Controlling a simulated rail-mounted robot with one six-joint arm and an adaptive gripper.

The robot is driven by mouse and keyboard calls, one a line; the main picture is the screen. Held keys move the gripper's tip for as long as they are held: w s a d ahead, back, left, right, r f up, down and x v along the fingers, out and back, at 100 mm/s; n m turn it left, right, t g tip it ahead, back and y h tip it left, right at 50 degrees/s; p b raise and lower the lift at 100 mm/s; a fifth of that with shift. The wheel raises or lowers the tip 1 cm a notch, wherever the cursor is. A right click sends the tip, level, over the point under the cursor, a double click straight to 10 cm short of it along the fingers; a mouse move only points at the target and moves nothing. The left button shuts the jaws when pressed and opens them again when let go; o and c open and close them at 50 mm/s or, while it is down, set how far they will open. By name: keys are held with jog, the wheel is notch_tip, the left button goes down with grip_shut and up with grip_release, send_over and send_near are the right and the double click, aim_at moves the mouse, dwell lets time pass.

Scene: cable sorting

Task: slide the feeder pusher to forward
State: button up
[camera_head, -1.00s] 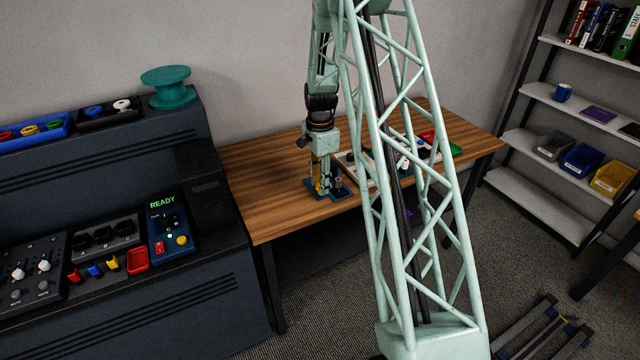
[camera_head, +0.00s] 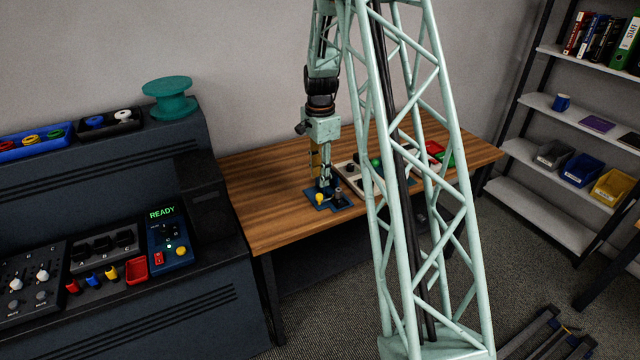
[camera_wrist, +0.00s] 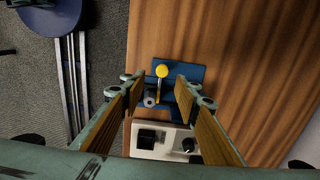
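The feeder is a blue base (camera_head: 343,204) near the front left edge of the wooden table, with a yellow ball knob (camera_head: 320,198) on it. In the wrist view the yellow knob (camera_wrist: 162,71) stands on a yellow stem over the blue base (camera_wrist: 192,73), with a grey round part beside it. My gripper (camera_head: 324,182) points down over the feeder. In the wrist view my gripper (camera_wrist: 160,88) is open, with its yellow-padded fingers apart and nothing held between them. The knob appears between the fingertips; I cannot tell how far below them it is.
A pale panel with black knobs (camera_wrist: 147,138) sits close beside the feeder. Red and green trays (camera_head: 436,148) are farther right on the table (camera_head: 265,215). A dark console with a READY display (camera_head: 162,212) stands left. Bare wood lies left of the feeder.

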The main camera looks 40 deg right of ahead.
jog(key=shift+r, duration=1.75)
jog(key=s+a+r+n+t+b, duration=0.1)
jog(key=s+a+r+n, duration=0.2)
jog(key=s+a+r, duration=0.35)
jog(key=s+a+r+n+b, duration=0.1)
jog(key=s+a+r+n, duration=0.25)
jog(key=a+r, duration=0.55)
jog(key=s+a+r+n+t, duration=0.1)
jog(key=s+a+r+n, duration=0.2)
jog(key=s+a+r, duration=0.35)
jog(key=s+a+r+n+t+b, duration=0.1)
jog(key=s+a+n, duration=0.4)
jog(key=s, duration=0.9)
jog(key=s+a+r+n+t+b, duration=0.1)
jog(key=s+a+r+n, duration=0.2)
jog(key=s+a, duration=0.6)
jog(key=shift+s+a+r+n+b, duration=0.35)
jog(key=shift+s+n, duration=0.9)
jog(key=shift+s, duration=1.1)
jog(key=shift+d+f, duration=0.1)
jog(key=shift+f, duration=0.05)
